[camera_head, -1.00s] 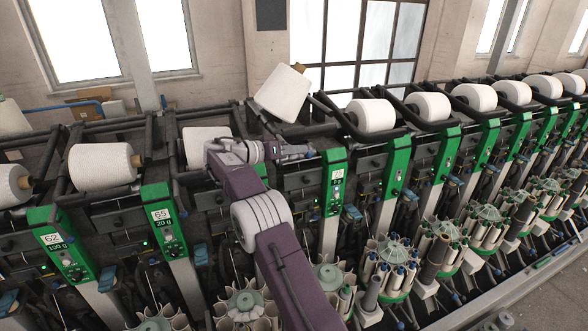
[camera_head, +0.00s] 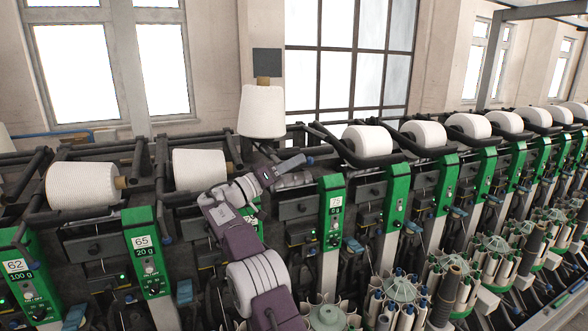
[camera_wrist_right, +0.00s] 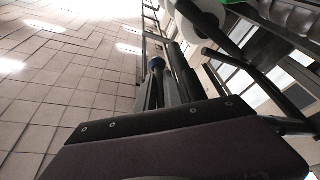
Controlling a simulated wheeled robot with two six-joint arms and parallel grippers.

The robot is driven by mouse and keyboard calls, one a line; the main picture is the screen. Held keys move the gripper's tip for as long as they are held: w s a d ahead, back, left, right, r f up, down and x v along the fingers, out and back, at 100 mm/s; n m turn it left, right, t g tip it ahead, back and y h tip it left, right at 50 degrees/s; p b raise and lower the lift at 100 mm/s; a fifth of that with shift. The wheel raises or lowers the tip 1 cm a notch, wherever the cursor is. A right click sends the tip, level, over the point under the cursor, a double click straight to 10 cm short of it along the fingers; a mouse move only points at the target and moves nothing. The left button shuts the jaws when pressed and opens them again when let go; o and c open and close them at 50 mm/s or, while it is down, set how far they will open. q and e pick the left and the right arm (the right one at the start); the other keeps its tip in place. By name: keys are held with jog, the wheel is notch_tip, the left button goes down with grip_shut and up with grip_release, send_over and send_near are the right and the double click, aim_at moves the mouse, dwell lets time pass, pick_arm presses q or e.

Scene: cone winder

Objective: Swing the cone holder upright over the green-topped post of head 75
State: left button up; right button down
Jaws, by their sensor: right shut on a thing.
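The green-topped post of head 75 (camera_head: 336,190) stands right of my right arm, its display reading 0 g. A white cone (camera_head: 262,112) stands nearly upright behind and left of that post, its brown tube end on top. The cone holder under it is mostly hidden by my gripper and dark frame parts. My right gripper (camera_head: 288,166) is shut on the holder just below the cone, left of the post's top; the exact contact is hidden. My left gripper is out of view.
Green-topped head 65 (camera_head: 145,250) and head 62 (camera_head: 22,275) stand to the left. White cones lie in neighbouring holders, one (camera_head: 201,169) close left of my arm and one (camera_head: 367,141) to the right. Bobbin magazines (camera_head: 402,290) stand in front. Wall and windows lie behind.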

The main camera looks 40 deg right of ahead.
jog(key=shift+r, duration=0.15)
jog(key=c, duration=1.5)
grip_release()
jog(key=b+v, duration=0.2)
jog(key=v, duration=0.7)
